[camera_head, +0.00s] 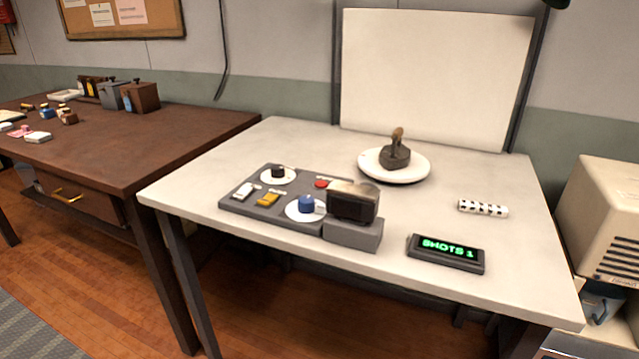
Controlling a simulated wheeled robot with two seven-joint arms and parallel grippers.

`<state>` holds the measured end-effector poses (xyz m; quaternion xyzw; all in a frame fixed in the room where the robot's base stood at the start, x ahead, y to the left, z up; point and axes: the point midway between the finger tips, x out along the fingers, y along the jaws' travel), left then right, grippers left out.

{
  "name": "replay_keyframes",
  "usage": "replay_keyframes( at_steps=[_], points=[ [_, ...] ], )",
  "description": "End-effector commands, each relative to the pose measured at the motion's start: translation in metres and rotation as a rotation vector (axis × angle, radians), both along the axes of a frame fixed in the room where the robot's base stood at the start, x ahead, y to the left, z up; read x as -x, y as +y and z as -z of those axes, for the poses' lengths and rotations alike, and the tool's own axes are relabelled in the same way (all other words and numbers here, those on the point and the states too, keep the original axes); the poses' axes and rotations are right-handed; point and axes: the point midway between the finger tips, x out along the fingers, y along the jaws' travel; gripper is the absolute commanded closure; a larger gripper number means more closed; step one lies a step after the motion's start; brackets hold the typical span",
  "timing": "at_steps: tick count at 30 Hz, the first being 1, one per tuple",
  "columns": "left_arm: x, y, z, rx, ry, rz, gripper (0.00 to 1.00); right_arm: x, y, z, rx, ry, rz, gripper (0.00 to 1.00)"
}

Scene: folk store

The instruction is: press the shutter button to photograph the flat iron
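The flat iron (395,155), dark with a brown upright handle, sits on a round white plate (372,170) in front of a white backdrop (430,75). A grey control panel (238,208) lies on the table's left half. It carries a red button (321,183), a black knob (278,171) and a blue knob (306,203) on white discs, and a white (243,191) and a yellow switch (268,199). A dark boxy camera or monitor (352,203) stands at the panel's right end. No label shows which control is the shutter. Neither gripper is in view.
A dark display (446,253) reads "SHOTS 1" in green. A black-and-white patterned bar (483,208) lies at the right of the pale table (400,215). A brown table (150,140) with small items stands left. A beige machine (600,215) stands at the right.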

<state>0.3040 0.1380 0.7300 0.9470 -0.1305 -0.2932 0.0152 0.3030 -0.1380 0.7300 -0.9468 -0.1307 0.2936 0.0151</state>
Motion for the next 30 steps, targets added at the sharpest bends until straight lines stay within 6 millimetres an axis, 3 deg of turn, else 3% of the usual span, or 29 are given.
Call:
replay_keyframes(
  at_steps=[9, 15, 30],
  points=[
    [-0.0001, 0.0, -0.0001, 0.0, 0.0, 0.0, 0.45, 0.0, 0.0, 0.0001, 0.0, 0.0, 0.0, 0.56],
    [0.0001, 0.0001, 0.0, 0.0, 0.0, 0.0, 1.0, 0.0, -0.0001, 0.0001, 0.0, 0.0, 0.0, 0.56],
    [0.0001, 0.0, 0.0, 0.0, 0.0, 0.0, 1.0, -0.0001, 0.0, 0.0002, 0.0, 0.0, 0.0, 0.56]
  ],
)
